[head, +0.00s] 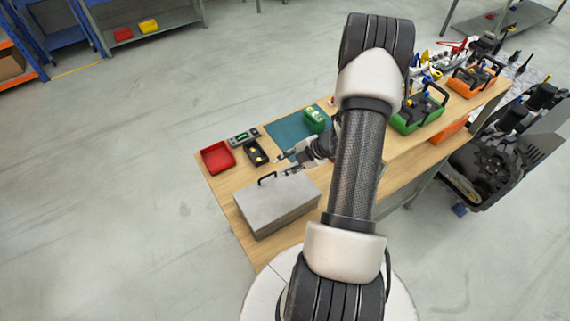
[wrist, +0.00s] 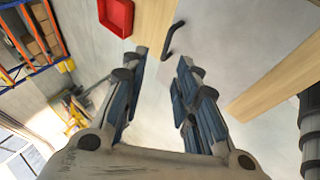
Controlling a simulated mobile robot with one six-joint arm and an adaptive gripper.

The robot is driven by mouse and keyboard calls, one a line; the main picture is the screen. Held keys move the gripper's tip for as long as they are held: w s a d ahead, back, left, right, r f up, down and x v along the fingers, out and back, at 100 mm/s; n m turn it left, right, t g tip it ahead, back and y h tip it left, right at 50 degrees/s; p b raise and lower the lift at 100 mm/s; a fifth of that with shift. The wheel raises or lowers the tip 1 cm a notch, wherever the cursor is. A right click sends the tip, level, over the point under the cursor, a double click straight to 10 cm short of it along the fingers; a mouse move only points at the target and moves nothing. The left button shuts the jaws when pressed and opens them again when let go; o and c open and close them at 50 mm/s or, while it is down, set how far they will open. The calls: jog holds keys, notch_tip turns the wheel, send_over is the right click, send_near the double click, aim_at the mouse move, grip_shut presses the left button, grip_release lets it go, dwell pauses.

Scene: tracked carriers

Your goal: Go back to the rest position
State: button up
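A red tray (head: 216,158), a small black bin (head: 256,153) and a green object (head: 316,119) on a teal mat (head: 284,131) stand on the bench. Green (head: 418,113) and orange (head: 473,80) totes sit at right. The floor left of the bench is clear.

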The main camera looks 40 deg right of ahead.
dwell(0.3)
jog(key=w+a+r+n+g+y+b, duration=0.15)
jog(key=a+r+n+b, duration=0.25)
jog(key=a+r+n, duration=0.65)
jog(key=a+r+n+g+b, duration=0.2)
jog(key=a+r+n+b, duration=0.25)
jog(key=a+n, duration=0.95)
jog(key=s+a+r+n+h+b, duration=0.1)
jog(key=s+n, duration=0.4)
jog(key=n, duration=0.5)
jog(key=s+a+r+n+h+b, duration=0.1)
jog(key=s+a+n+h+b, duration=0.1)
jog(key=s+n, duration=0.4)
jog(key=s+a+r+n+h+b, duration=0.1)
jog(key=s+n+b, duration=0.3)
jog(key=n, duration=1.1)
jog(key=shift+s+a+r+t, duration=0.2)
jog(key=shift+s+t, duration=0.25)
jog(key=shift+s, duration=0.6)
jog(key=shift+d+h, duration=0.1)
jog(key=shift+h, duration=0.15)
